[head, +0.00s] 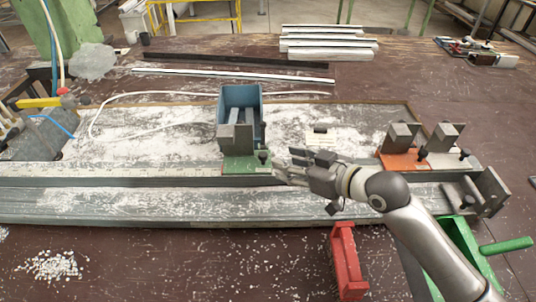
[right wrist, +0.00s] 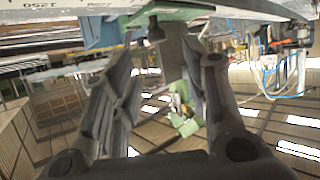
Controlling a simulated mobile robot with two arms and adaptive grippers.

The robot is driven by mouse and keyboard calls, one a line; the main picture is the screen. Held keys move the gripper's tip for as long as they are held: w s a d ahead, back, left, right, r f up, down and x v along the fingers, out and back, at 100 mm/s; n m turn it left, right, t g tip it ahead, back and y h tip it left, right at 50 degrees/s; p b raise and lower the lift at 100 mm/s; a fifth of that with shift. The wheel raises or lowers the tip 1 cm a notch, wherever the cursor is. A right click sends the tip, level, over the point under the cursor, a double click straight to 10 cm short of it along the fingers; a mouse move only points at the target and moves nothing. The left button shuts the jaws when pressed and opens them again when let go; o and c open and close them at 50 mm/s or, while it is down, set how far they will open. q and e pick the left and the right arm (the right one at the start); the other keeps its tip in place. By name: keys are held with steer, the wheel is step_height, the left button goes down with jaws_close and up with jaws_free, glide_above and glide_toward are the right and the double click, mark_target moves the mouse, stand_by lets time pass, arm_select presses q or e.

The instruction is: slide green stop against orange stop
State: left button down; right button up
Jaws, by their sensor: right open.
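The green stop (head: 246,164) sits on the long grey profile rail (head: 120,176), left of centre in the head view. It has a grey upright block and a dark knob on its right side. The orange stop (head: 404,159) sits on the rail well to the right, with a wide gap between them. My right gripper (head: 283,167) is open just right of the green stop, fingers pointing left at it. In the right wrist view the green stop (right wrist: 180,13) appears at the top, with a dark knob and grey block near the open fingertips (right wrist: 160,48). Contact cannot be told.
A second grey-block stop (head: 441,155) stands beside the orange stop. A blue bin (head: 240,101) is behind the green stop. A red part (head: 345,262) and a green clamp (head: 470,250) lie in front. White chips (head: 50,267) litter the front left. Profiles (head: 325,43) are stacked behind.

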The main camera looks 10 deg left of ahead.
mark_target(263, 155)
steer(key=p+x, duration=0.1)
steer(key=x, duration=0.8)
steer(key=shift+w+a+f, duration=0.1)
steer(key=shift+w+a, duration=0.05)
jaws_close()
